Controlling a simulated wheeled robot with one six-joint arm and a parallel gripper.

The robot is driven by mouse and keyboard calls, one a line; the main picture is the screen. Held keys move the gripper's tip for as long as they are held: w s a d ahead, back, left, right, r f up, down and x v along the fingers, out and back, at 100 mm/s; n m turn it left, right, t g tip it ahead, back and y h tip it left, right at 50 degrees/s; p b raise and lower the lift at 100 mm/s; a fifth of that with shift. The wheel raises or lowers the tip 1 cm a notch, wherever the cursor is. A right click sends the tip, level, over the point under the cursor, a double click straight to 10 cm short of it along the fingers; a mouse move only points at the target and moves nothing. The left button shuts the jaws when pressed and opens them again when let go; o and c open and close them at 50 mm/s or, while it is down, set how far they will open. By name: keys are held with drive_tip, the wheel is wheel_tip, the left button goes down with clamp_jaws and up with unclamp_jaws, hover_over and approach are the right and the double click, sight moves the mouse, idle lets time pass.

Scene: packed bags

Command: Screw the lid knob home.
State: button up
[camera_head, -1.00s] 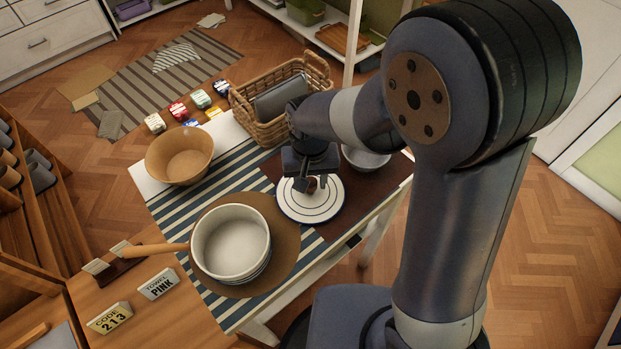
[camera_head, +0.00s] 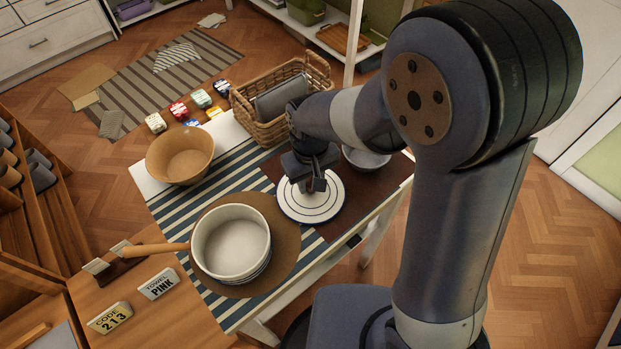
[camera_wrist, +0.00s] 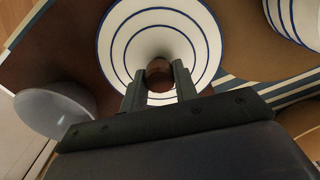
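The white lid with dark blue rings (camera_head: 318,208) lies on the dark brown part of the table, to the right of the pot. Its small brown wooden knob (camera_wrist: 159,72) shows at the lid's centre in the wrist view. My gripper (camera_head: 314,188) points down over the lid. In the wrist view its two fingertips (camera_wrist: 158,78) stand on either side of the knob, which fills the gap between them. The head view mostly hides the knob behind the fingers. How far the knob is screwed in cannot be seen.
A white pot (camera_head: 231,243) with a wooden handle stands on a round brown mat (camera_head: 286,252) left of the lid. A grey bowl (camera_head: 366,158) and wicker basket (camera_head: 270,132) stand close behind. A wooden bowl (camera_head: 180,154) is further left.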

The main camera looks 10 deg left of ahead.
clamp_jaws()
drive_tip(key=shift+m, duration=1.8)
drive_tip(key=shift+m, duration=1.7)
drive_tip(key=m, duration=0.2)
drive_tip(key=shift+m, duration=0.3)
drive_tip(key=shift+d+m, duration=0.1)
drive_tip(key=shift+m, duration=0.3)
